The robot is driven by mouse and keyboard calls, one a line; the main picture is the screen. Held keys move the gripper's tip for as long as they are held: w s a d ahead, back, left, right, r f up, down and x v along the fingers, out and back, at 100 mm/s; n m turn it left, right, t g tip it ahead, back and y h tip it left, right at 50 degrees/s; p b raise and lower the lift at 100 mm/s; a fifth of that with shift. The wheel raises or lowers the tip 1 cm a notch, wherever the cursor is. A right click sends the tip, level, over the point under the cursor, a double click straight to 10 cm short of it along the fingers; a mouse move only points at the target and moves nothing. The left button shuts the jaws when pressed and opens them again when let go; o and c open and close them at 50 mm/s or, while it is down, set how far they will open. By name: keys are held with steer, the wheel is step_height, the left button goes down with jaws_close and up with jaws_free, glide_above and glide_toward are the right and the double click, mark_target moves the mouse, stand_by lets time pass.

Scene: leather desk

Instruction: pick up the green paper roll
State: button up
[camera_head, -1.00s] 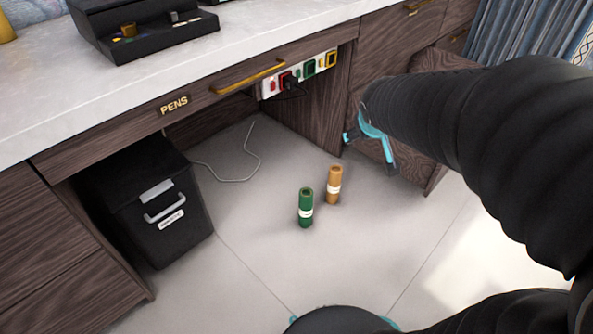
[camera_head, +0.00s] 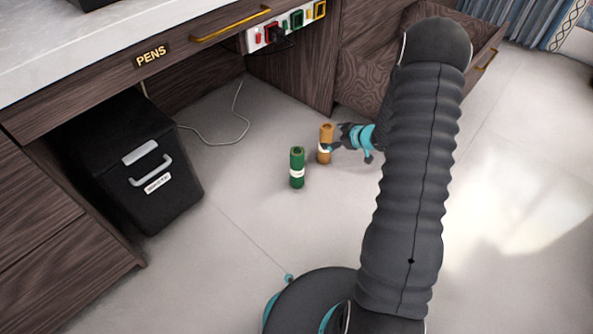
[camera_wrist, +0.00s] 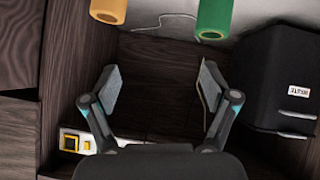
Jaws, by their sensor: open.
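The green paper roll (camera_head: 297,168) stands upright on the floor, with a white label around its middle. The orange-brown roll (camera_head: 326,143) stands just behind it to the right. My gripper (camera_head: 350,143) is low over the floor, right of both rolls, with its fingers close to the orange-brown roll; I cannot tell whether they touch it. In the wrist view my gripper (camera_wrist: 158,92) is open with nothing between its fingers. There the green roll (camera_wrist: 214,18) is at the top edge, beyond the right finger, and the orange-brown roll (camera_wrist: 108,10) is at the top left, both partly cut off.
A black bin (camera_head: 150,165) stands under the desk at the left. A white cable (camera_head: 225,130) lies on the floor behind the rolls. Wooden desk panels (camera_head: 295,82) rise behind, with a socket strip (camera_head: 285,32). The floor in front of the rolls is clear.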

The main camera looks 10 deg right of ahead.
mark_target(303, 166)
steer(key=s+a+f+y, duration=0.3)
steer(key=s+f+y, duration=0.1)
steer(key=f, duration=0.6)
steer(key=shift+n+g, duration=0.4)
steer(key=shift+f+b+x, duration=0.1)
steer(key=shift+b+x, duration=0.65)
steer(key=shift+x, duration=2.6)
steer(key=shift+f+b+x, duration=0.15)
steer(key=shift+b+x, duration=0.55)
steer(key=shift+x, duration=2.6)
steer(key=shift+s, duration=0.2)
steer(key=c, duration=1.4)
